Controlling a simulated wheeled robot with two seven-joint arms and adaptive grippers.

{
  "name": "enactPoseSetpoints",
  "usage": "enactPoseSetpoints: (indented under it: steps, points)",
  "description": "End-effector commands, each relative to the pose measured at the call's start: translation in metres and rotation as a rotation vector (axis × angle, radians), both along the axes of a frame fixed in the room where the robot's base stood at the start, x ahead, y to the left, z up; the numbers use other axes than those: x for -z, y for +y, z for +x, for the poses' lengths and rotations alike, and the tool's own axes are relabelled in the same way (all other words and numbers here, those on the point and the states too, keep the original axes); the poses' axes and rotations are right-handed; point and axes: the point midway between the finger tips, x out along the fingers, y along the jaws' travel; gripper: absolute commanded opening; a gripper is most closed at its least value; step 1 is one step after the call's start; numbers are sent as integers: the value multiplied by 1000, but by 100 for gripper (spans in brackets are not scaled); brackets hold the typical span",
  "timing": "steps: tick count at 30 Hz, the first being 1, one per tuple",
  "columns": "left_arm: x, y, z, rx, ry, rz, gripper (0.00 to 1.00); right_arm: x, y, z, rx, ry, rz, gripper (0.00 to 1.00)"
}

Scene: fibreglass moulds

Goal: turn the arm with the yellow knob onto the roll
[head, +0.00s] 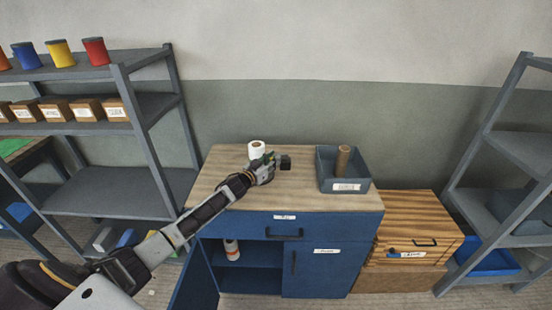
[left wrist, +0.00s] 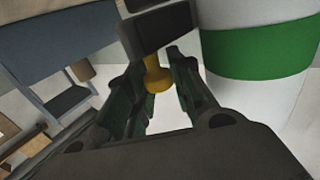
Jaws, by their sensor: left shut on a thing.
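The yellow knob (left wrist: 157,78) sits between the fingers of my left gripper (left wrist: 158,70), which is shut on it. In the head view, my left gripper (head: 268,164) is over the workbench top, just in front of and right of the roll. A dark arm (left wrist: 158,34) joins the knob in the wrist view; in the head view a dark block (head: 285,162) shows just right of the fingers. The white roll (head: 256,148) stands upright; in the wrist view the roll (left wrist: 262,50) has a green band and is close beside the fingers. My gripper hides the knob in the head view.
A grey tray (head: 357,187) with a brown cylinder (head: 343,159) stands at the right of the blue workbench (head: 318,223). The bench's lower left door (head: 197,278) is open, with a bottle (head: 231,249) inside. Shelves stand on both sides. The front bench top is clear.

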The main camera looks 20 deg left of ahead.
Motion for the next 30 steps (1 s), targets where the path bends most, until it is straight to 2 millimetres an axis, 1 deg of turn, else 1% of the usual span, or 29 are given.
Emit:
enactPoseSetpoints:
  steps: [8,21,22,26,30]
  points:
    - [2,6,-1,30,5,0,0,-4,-7,1,1,-1,-7,40]
    - [1,8,0,31,4,0,0,-4,-2,1,1,0,-2,40]
    - [1,8,0,31,4,0,27,-4,-1,1,1,0,-1,40]
    - [1,8,0,32,3,0,43,-4,3,1,1,0,3,40]
    - [0,9,0,31,2,0,44,-4,6,1,0,0,6,40]
